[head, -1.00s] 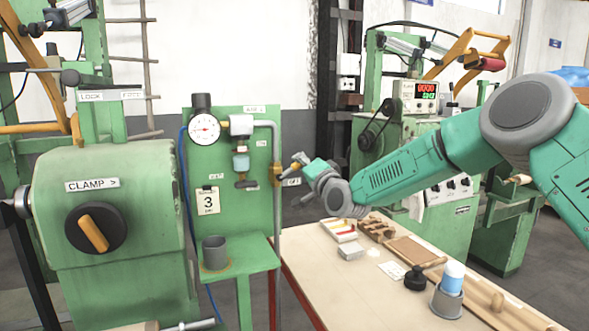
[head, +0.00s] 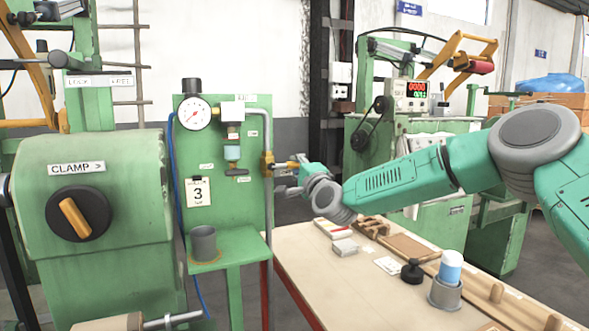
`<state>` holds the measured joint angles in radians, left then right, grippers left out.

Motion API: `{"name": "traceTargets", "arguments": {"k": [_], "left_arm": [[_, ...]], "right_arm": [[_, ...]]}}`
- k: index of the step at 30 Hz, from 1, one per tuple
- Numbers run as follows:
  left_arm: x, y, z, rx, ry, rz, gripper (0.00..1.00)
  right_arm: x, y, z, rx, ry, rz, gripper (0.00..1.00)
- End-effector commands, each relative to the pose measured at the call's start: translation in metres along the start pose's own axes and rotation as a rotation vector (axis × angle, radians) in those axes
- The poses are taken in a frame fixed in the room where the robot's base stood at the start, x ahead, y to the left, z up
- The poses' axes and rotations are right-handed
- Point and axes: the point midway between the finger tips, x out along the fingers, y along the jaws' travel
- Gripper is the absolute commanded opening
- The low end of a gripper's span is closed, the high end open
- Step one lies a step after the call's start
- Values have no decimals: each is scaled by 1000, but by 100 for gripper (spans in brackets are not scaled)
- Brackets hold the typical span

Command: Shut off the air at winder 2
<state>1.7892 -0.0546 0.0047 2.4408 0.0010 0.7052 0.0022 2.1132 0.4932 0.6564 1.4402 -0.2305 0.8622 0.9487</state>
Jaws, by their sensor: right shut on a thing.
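A green air panel (head: 255,215) stands left of centre. It carries a round pressure gauge (head: 195,112), a filter bowl (head: 232,153) and a grey pipe running down its right edge. A brass valve (head: 267,163) sits on that pipe, with a yellow lever (head: 281,164) sticking out to the right, roughly level. My right gripper (head: 296,168) is shut on the lever's outer end and partly hides it. A card marked 3 (head: 199,192) hangs on the panel; its small text is unreadable. My left gripper is out of view.
The green clamp machine (head: 115,165) with its black-and-yellow knob stands left of the panel. A grey cup (head: 204,243) sits on the panel's shelf. Another green machine stands behind.

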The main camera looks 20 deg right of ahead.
Motion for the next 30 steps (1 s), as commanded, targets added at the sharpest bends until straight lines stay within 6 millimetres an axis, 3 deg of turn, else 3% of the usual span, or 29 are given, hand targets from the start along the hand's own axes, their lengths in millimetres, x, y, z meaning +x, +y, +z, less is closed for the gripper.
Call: {"name": "traceTargets", "arguments": {"k": [1, 11, 12, 14, 24, 30], "left_arm": [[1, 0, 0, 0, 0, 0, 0], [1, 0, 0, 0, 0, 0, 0], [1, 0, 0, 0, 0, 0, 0], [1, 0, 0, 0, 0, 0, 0], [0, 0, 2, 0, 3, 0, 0], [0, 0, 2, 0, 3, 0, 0]], "right_arm": [[-4, 12, 2, 4, -6, 22, 0], [-4, 13, 2, 5, -6, 23, 0], [-4, 13, 2, 5, -6, 23, 17], [-3, 12, 2, 5, -5, 22, 38], [-2, 7, 1, 5, -3, 12, 38], [-23, 6, 1, 6, -4, 13, 38]]}}
